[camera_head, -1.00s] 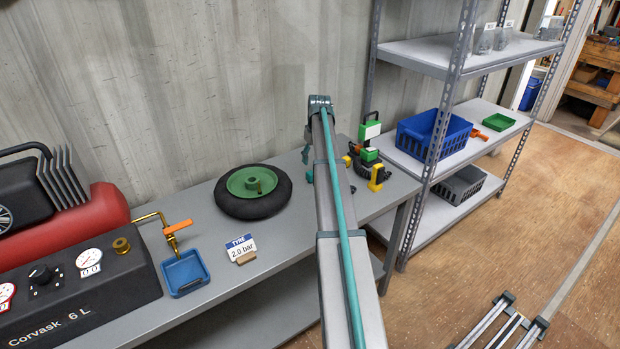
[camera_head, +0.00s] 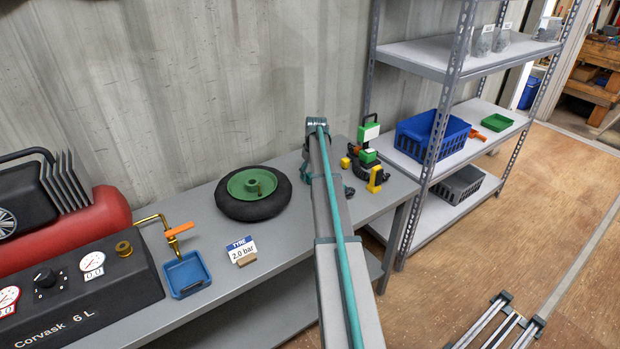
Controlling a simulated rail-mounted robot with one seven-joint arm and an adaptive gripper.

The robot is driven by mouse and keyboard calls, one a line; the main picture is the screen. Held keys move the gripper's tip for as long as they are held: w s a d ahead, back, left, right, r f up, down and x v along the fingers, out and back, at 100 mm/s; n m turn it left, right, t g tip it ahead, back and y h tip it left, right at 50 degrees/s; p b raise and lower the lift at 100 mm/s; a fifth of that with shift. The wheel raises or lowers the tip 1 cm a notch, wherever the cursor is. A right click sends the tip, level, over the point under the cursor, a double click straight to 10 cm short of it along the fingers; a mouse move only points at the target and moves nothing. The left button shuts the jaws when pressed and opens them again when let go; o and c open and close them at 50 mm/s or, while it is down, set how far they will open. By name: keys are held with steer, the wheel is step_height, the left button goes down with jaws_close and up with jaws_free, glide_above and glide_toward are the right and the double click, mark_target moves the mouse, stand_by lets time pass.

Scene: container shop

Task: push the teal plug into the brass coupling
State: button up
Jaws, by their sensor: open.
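The brass coupling (camera_head: 123,248) is a short ringed brass fitting on top of the black compressor box at the left. I cannot make out the teal plug; it may be hidden behind my arm. My gripper (camera_head: 307,172) is mostly hidden behind my long grey arm, over the bench between the wheel and the black-and-green device. Only dark teal parts of it show on either side of the arm. It is open, and far to the right of the coupling. I cannot see anything between its fingers.
A wheel with a green hub (camera_head: 252,193), a blue tray (camera_head: 186,275), a brass pipe with orange lever (camera_head: 179,231) and a pressure card (camera_head: 242,250) are on the bench. A black-and-green device (camera_head: 368,155) stands right of my arm. The shelf rack (camera_head: 440,130) is beyond.

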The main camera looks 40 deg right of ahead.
steer(key=shift+w+f, duration=0.2)
steer(key=shift+f, duration=1.1)
jaws_close()
